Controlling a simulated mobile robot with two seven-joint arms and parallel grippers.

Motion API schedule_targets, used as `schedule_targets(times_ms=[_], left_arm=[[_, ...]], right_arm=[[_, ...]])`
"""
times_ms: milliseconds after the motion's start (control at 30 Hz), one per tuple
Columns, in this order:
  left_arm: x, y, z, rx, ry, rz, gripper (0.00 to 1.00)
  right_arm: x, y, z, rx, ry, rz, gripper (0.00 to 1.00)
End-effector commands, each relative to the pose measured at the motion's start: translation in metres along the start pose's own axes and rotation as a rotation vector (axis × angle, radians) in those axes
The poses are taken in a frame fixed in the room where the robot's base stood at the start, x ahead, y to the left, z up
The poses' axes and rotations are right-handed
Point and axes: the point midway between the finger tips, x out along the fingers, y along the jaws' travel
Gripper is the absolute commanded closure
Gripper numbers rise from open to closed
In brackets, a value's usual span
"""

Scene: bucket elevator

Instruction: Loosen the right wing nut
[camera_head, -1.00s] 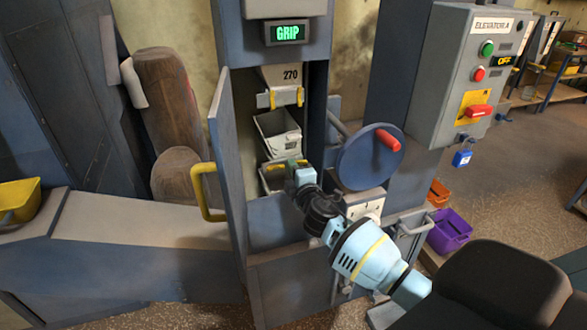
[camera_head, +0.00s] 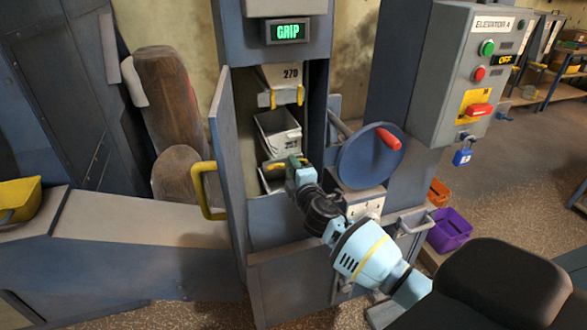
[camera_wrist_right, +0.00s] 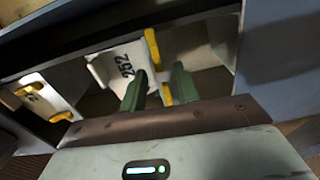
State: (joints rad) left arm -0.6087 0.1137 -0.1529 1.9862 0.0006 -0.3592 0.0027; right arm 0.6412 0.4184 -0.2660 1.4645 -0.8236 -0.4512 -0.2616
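My right gripper (camera_head: 292,163) reaches into the open elevator doorway, at the lower bucket (camera_head: 270,183), partly hiding it. In the right wrist view its two green fingers (camera_wrist_right: 160,72) are apart. They point at a white bucket marked 252 (camera_wrist_right: 112,68). One yellow wing nut (camera_wrist_right: 166,94) shows low between the fingers, close to them; I cannot tell whether they touch it. Another yellow wing nut (camera_wrist_right: 152,48) stands beyond the fingertips. My left gripper is not in view.
Bucket 270 (camera_head: 283,76) hangs above, with a grey bucket (camera_head: 278,132) between. The open door (camera_head: 227,170) with its yellow handle (camera_head: 203,190) bounds the left. A blue handwheel (camera_head: 370,158) stands close on the right. The display (camera_head: 288,31) reads GRIP; the control box (camera_head: 472,75) shows OFF.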

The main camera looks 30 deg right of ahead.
Motion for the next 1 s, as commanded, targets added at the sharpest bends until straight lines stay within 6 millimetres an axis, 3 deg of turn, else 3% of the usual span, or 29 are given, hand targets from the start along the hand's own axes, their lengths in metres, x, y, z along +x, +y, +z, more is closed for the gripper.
schedule_targets(times_ms=[500, 1000], left_arm=[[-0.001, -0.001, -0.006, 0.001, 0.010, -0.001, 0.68], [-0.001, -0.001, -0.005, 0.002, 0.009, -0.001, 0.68]], right_arm=[[-0.065, -0.001, 0.001, 0.000, 0.000, -0.001, 0.69], [-0.075, 0.000, 0.001, -0.001, -0.001, -0.001, 0.69]])
